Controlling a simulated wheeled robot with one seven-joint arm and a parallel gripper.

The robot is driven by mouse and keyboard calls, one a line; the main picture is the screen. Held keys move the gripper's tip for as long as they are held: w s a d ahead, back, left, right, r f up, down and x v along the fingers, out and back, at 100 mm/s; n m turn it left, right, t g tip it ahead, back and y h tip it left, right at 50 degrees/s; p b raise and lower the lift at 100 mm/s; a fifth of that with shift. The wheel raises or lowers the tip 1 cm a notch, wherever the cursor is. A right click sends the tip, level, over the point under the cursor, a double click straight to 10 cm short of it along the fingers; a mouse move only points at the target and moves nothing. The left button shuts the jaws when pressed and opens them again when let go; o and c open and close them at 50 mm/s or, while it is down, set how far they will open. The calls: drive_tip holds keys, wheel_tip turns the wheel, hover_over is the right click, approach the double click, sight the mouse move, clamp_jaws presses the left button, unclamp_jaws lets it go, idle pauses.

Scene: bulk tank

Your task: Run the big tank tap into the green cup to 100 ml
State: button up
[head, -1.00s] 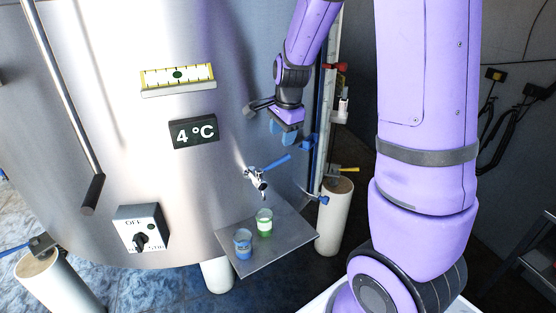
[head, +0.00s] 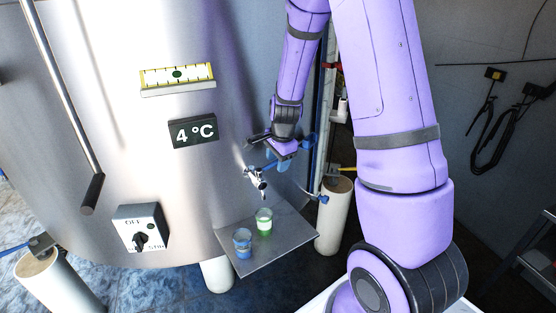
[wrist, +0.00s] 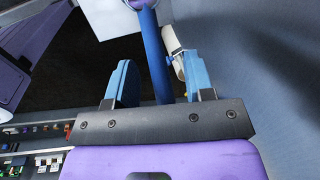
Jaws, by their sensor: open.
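The tap (head: 257,178) sticks out low on the big steel tank (head: 110,150). The green cup (head: 264,224) stands upright on the grey shelf (head: 285,240), roughly below the spout. I cannot make out its level marks or a stream. A blue cup (head: 243,247) stands beside it at front left. My gripper (head: 282,162) is open just above and right of the tap, overlapping its blue lever, which is mostly hidden. In the wrist view, a blue bar (wrist: 158,55) shows between my open fingers (wrist: 162,82); I cannot tell whether it is the lever or a pipe behind.
A dial switch (head: 140,236) and a 4 °C display (head: 193,132) are on the tank wall. A white leg (head: 334,215) with a blue valve stands right of the shelf. A rack of small coloured items (wrist: 40,145) shows at lower left in the wrist view.

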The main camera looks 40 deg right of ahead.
clamp_jaws()
drive_tip(key=shift+s+a, duration=0.1)
drive_tip(key=shift+s+a+m+h, duration=0.15)
drive_tip(key=shift+s+m, duration=0.2)
drive_tip(key=shift+m, duration=0.35)
drive_tip(key=shift+s+d+m+h, duration=0.15)
drive_tip(key=shift+s+m, duration=0.2)
drive_tip(key=shift+m, duration=0.35)
drive_tip(key=shift+a, duration=0.1)
unclamp_jaws()
drive_tip(key=shift+r, duration=0.15)
